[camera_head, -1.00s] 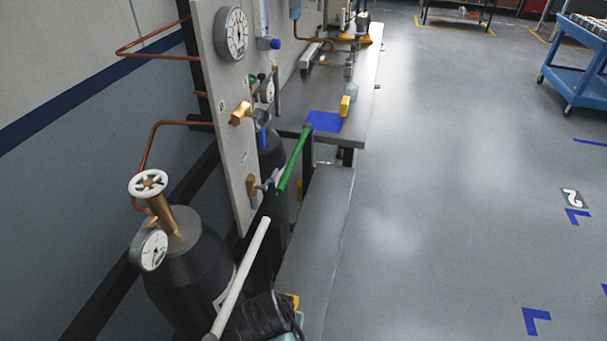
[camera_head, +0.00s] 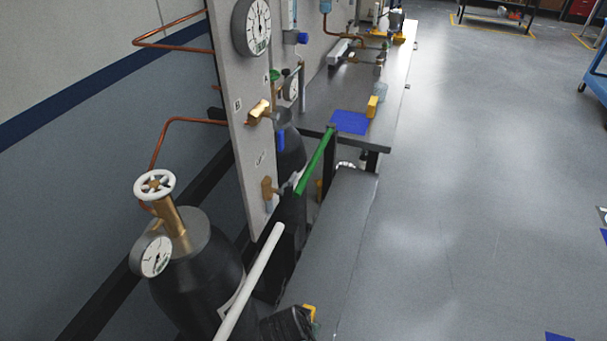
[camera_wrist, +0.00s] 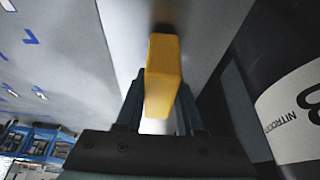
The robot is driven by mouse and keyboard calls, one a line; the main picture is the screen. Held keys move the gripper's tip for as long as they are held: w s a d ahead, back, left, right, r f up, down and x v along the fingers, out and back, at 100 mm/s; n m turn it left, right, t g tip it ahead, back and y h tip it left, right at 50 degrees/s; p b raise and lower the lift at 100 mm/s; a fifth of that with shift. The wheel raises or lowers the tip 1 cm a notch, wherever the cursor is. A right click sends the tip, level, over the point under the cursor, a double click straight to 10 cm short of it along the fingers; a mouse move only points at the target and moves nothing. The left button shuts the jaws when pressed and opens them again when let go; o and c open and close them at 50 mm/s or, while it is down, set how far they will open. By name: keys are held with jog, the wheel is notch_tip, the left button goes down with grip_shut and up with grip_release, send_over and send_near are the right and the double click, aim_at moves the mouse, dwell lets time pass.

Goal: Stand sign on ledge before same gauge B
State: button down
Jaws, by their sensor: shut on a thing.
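My gripper (camera_wrist: 160,100) is shut on a yellow block-like piece, apparently the sign (camera_wrist: 164,68), seen nearly end-on between the two fingers. In the head view a bit of the yellow piece (camera_head: 309,312) shows beside my dark gripper (camera_head: 286,325) at the bottom edge. Its face cannot be read. A long grey ledge (camera_head: 335,220) runs ahead at low height, beyond the gripper. A gauge (camera_head: 257,26) sits high on the panel, a smaller gauge (camera_head: 291,86) behind it, and another gauge (camera_head: 152,256) on the near cylinder. Gauge lettering is too small to read.
A black cylinder (camera_head: 190,285) with a white handwheel stands at left; the wrist view shows a cylinder label (camera_wrist: 290,112) with B and "NITROGEN", partly cut.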

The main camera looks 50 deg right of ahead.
jog(key=shift+f, duration=0.3)
jog(key=shift+f, duration=0.15)
jog(key=c, duration=0.5)
grip_release()
jog(key=p+v, duration=0.1)
jog(key=v, duration=1.1)
jog(key=shift+s, duration=0.1)
